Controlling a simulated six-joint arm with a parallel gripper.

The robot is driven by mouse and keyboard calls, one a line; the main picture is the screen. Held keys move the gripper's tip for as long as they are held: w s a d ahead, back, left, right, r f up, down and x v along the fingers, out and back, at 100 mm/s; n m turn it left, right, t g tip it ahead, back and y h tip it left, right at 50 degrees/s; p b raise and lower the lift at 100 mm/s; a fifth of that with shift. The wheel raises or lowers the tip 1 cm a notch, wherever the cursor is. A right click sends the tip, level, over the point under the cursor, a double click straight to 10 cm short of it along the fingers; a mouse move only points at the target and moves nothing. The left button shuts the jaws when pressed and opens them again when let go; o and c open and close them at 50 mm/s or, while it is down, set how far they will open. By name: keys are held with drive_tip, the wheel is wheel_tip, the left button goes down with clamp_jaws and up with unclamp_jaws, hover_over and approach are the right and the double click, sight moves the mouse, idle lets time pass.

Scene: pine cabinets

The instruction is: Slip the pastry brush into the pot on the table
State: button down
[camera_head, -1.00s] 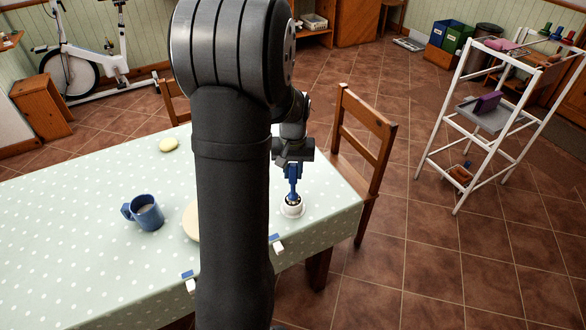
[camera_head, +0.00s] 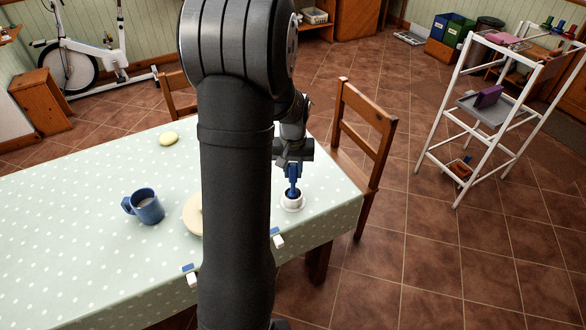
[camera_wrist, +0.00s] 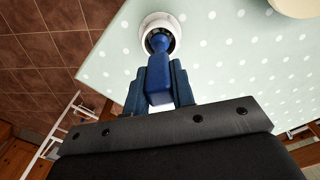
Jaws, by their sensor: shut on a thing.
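My gripper (camera_head: 292,168) is shut on the blue pastry brush (camera_head: 293,184) and points down over the table's right corner. The wrist view shows the brush (camera_wrist: 160,78) between the two fingers (camera_wrist: 158,88). The small white pot (camera_head: 292,203) stands upright on the table under it, with a dark opening. In the wrist view the brush's far end overlaps the opening of the pot (camera_wrist: 151,20). The lower end appears to be at or inside the mouth; how deep it reaches is hidden.
A blue mug (camera_head: 145,206), a yellow oval item (camera_head: 168,139) and a cream round item (camera_head: 192,214), partly behind my arm, are on the dotted tablecloth (camera_head: 80,240). Table clips (camera_head: 278,238) sit on the front edge. A wooden chair (camera_head: 365,140) stands close behind the pot.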

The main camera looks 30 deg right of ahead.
drive_tip(key=c, duration=1.1)
unclamp_jaws()
drive_tip(key=shift+c, duration=0.2)
wheel_tip(320, 180, up, 21)
drive_tip(key=shift+r, duration=0.15)
wheel_tip(320, 180, down, 16)
drive_tip(key=shift+f, duration=0.1)
idle(0.3)
